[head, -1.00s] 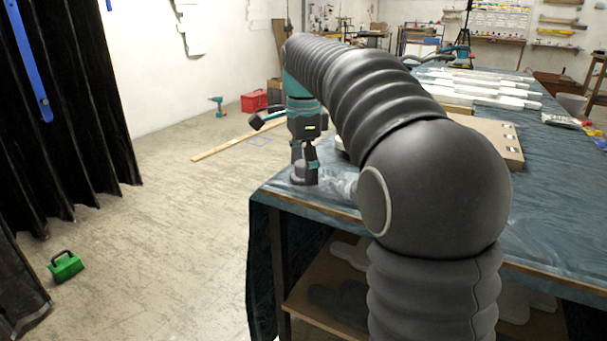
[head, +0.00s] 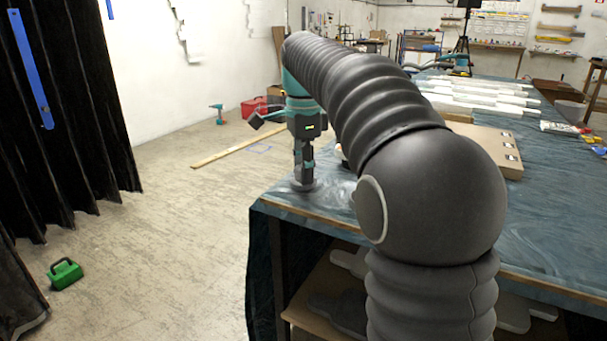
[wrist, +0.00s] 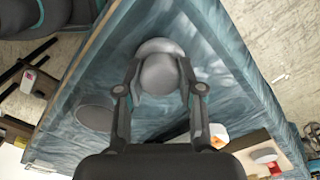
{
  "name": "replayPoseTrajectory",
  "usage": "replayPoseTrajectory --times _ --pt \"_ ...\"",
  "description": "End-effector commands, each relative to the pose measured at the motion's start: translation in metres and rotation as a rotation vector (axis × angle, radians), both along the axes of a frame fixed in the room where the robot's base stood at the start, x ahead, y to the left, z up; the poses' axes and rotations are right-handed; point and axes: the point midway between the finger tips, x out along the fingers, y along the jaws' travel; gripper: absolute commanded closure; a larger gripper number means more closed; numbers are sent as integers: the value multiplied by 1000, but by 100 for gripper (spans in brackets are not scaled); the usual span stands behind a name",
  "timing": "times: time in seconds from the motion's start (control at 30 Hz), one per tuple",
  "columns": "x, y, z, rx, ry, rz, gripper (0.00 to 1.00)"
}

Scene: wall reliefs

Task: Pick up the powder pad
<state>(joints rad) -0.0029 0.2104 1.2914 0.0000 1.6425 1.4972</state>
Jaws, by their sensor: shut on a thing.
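The powder pad (wrist: 160,73) is a pale grey, rounded thing near the corner of the cloth-covered table (head: 390,262). In the wrist view my gripper (wrist: 160,82) has one finger on each side of it and is shut on it. In the head view my gripper (head: 303,178) points straight down at the table's left corner. The pad's grey lower part (head: 302,186) shows under the fingertips, at the tabletop. I cannot tell whether it is clear of the cloth.
A flat dark grey disc (wrist: 95,113) lies on the cloth beside the gripper. A brown board (head: 485,142) and several white pieces (head: 480,98) lie farther along the table. Floor left of the table is mostly clear, with a green box (head: 65,273) and a wooden strip (head: 225,150).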

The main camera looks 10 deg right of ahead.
Motion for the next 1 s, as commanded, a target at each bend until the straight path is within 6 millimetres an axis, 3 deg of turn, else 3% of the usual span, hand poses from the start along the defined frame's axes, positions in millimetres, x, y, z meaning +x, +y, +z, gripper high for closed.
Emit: replayPoseTrajectory --times 0.1,0.5,0.7,1.0 --pt "-1 -3 26 0 -4 -2 100" --pt "-45 -76 74 0 -4 -4 100" --pt "-56 -95 87 0 -4 -3 100" --pt "-60 -101 90 0 -3 0 100"
